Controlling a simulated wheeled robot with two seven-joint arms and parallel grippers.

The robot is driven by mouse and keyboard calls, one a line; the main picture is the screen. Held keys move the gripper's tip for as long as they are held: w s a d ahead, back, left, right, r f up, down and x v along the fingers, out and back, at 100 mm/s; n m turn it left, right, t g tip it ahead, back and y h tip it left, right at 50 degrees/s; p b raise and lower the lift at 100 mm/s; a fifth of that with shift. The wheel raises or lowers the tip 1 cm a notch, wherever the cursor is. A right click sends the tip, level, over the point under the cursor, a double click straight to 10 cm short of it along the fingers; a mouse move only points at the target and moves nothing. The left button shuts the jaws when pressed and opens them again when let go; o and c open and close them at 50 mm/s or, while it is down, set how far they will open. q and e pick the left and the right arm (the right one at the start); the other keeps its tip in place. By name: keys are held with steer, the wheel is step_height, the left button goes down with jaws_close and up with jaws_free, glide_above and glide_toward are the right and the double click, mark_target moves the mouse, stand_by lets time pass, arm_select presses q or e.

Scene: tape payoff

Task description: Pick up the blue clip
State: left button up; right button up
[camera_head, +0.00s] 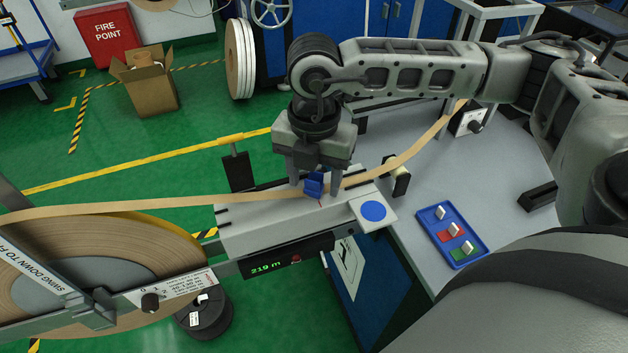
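The blue clip (313,184) sits at the tan tape (268,197) on top of the pale grey block (270,226). My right gripper (315,180) points down from above, with one finger on each side of the clip. A gap shows between the clip and each finger, so the gripper looks open around it. Whether the fingertips touch the block or the tape is hard to tell. My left gripper is not in view.
A large tape roll (120,250) with a lever stands at the left. A blue tray (452,236) with white, red and green items lies on the grey table (405,215). A blue disc (373,211) on a white plate is beside the block. A display (268,267) reads 219 m.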

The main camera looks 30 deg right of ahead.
steer(key=c, duration=1)
steer(key=shift+r, duration=0.1)
